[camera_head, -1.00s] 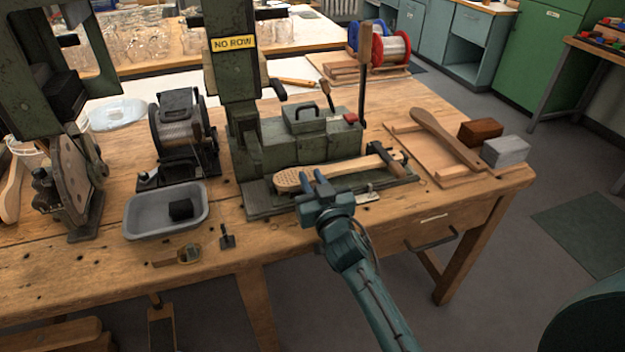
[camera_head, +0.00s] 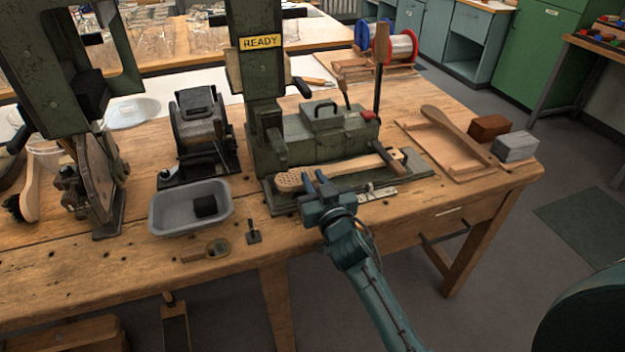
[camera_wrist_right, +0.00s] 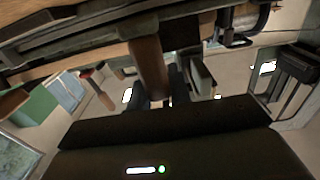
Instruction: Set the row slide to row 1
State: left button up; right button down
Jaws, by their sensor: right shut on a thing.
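The tufting machine (camera_head: 330,137) stands on the bench with its sign (camera_head: 260,42) reading READY. A drilled wooden brush body (camera_head: 335,172) lies along the front of its base, perforated head at the left. The row slide runs along the base front, and a pale strip (camera_head: 380,193) shows right of my gripper. My right gripper (camera_head: 316,180) is shut at the slide, just in front of the brush head; its fingers hide the gripped part. In the right wrist view a brown bar (camera_wrist_right: 150,66) shows beyond the fingertips (camera_wrist_right: 160,92). My left gripper is out of view.
A grey tray (camera_head: 160,222) with a black block stands at the left, and a small dark tool (camera_head: 253,232) lies nearby. A hammer-like handle (camera_head: 395,160) stands over the brush's right end. A wooden board (camera_head: 450,165) and two blocks lie at the right.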

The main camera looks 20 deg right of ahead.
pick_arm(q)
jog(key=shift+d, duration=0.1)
pick_arm(e)
jog(key=shift+r, duration=0.1)
jog(key=c, duration=1.3)
grip_release()
jog(key=s, duration=1.3)
jog(key=shift+d, duration=0.25)
